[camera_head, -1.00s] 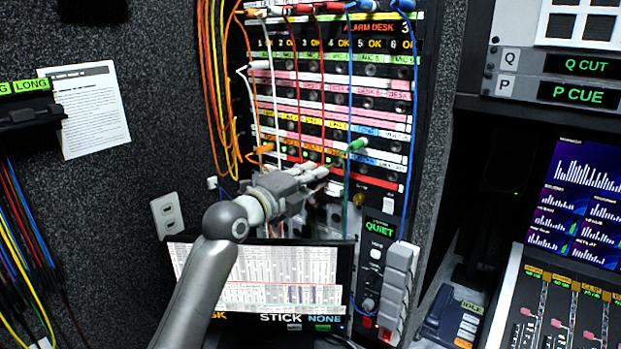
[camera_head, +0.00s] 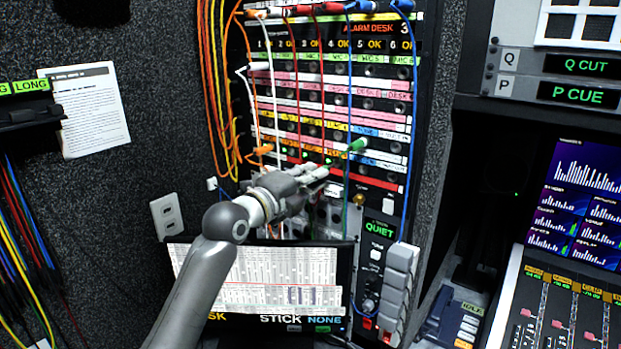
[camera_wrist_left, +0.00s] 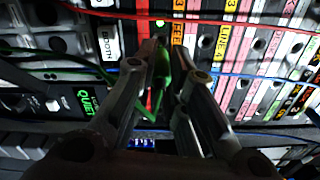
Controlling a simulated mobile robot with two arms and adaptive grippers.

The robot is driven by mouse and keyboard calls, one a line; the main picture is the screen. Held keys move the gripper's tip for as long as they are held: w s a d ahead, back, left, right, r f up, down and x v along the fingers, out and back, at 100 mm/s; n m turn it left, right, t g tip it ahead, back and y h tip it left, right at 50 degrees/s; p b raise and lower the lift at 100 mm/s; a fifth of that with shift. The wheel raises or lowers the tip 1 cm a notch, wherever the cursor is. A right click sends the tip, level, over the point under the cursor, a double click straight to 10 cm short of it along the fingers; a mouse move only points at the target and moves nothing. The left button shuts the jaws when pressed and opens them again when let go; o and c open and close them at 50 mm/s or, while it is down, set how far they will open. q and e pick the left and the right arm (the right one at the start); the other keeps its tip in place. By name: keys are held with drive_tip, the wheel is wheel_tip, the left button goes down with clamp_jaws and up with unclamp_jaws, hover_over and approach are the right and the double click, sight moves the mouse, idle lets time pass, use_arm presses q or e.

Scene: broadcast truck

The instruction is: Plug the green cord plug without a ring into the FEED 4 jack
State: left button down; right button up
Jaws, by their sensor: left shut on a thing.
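My left gripper (camera_head: 318,175) is at the lower rows of the jack panel (camera_head: 388,183). Its fingers (camera_wrist_left: 167,62) are closed around a green plug (camera_wrist_left: 163,72) in the left wrist view, with the tip pointing at the panel. A green cord trails from it towards the lower left. A lit green lamp (camera_wrist_left: 160,23) and an orange strip with FEED lettering (camera_wrist_left: 178,33) lie just beyond the tip. I cannot tell whether the tip touches a jack. Another green plug (camera_head: 357,145) sits in the panel, right of my gripper. My right gripper is not in view.
Orange plugs (camera_head: 263,150) and a white plug (camera_head: 259,66) sit at the panel's left. White, red and blue cords hang across its face. A QUIET unit (camera_head: 379,229) is at the lower right.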

sight(327, 168)
use_arm(q)
drive_tip(key=shift+b+x, duration=0.3)
drive_tip(key=shift+x, duration=1.55)
drive_tip(key=shift+w, duration=0.2)
drive_tip(key=c, duration=1.4)
unclamp_jaws()
drive_tip(key=shift+s, duration=0.15)
drive_tip(key=v, duration=1.1)
drive_tip(key=shift+s+a, duration=0.25)
drive_tip(key=shift+s, duration=0.05)
